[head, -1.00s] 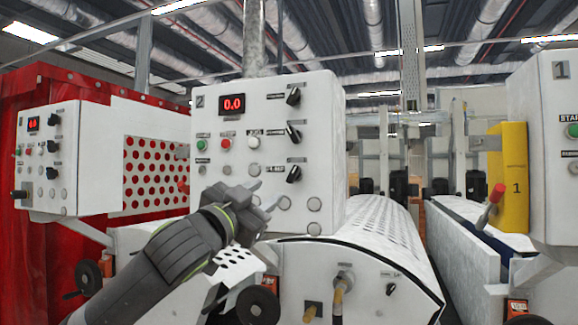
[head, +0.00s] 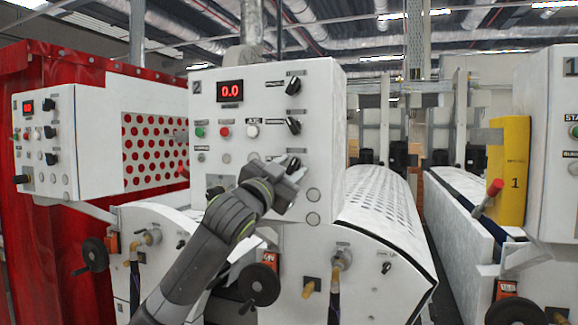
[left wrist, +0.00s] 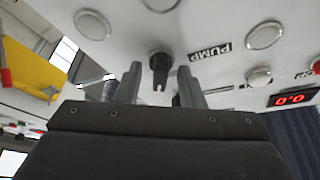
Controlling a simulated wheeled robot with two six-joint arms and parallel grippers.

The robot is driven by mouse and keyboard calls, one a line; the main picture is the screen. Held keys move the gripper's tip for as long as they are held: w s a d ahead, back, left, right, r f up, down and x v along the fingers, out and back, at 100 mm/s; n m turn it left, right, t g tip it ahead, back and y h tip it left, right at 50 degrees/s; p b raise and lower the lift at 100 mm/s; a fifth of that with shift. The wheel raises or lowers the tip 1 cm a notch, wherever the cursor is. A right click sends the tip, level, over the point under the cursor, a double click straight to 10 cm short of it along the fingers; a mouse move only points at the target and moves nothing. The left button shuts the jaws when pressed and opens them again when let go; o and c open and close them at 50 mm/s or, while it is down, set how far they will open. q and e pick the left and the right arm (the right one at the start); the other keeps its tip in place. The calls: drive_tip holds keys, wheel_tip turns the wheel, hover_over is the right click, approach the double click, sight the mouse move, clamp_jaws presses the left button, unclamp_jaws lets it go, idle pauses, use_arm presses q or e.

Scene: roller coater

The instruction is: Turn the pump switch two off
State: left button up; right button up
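The white control panel marked 2 (head: 225,130) stands in the middle of the head view. Its lowest black rotary switch (head: 293,162) is partly hidden by my left gripper (head: 287,182). In the left wrist view a black switch (left wrist: 160,68) shows close up beside the label PUMP (left wrist: 210,50). My left gripper, also in the left wrist view (left wrist: 158,82), is open, with one finger on each side of the switch in the picture. I cannot tell whether the fingers touch it. My right gripper is not in view.
Two more black switches (head: 293,86) sit above on the panel, with a red 0.0 display (head: 230,91) and several buttons. A perforated white cover (head: 385,205) lies to the right. A yellow unit (head: 508,170) and panel 1 (head: 553,150) stand further right.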

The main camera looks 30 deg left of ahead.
use_arm(q)
clamp_jaws()
drive_tip(key=shift+f+n+y+b, duration=0.2)
drive_tip(key=shift+n+y+b, duration=0.2)
drive_tip(key=shift+n+b, duration=0.4)
drive_tip(key=n+y+b, duration=0.2)
drive_tip(key=n+b, duration=0.1)
drive_tip(key=n, duration=0.1)
drive_tip(key=n+y+b, duration=0.2)
drive_tip(key=n+b, duration=0.1)
drive_tip(key=n, duration=0.1)
drive_tip(key=n+y+b, duration=0.2)
drive_tip(key=n+b, duration=0.2)
drive_tip(key=shift+d+g, duration=0.3)
drive_tip(key=shift+g, duration=0.1)
drive_tip(key=shift+r+n+g+y+b, duration=0.1)
drive_tip(key=shift+n+g+y+b, duration=0.25)
drive_tip(key=shift+n+b, duration=0.45)
drive_tip(key=shift+r+n+g+y+b, duration=0.1)
drive_tip(key=shift+n+g+y+b, duration=0.25)
drive_tip(key=shift+n, duration=0.75)
drive_tip(key=shift+y, duration=0.3)
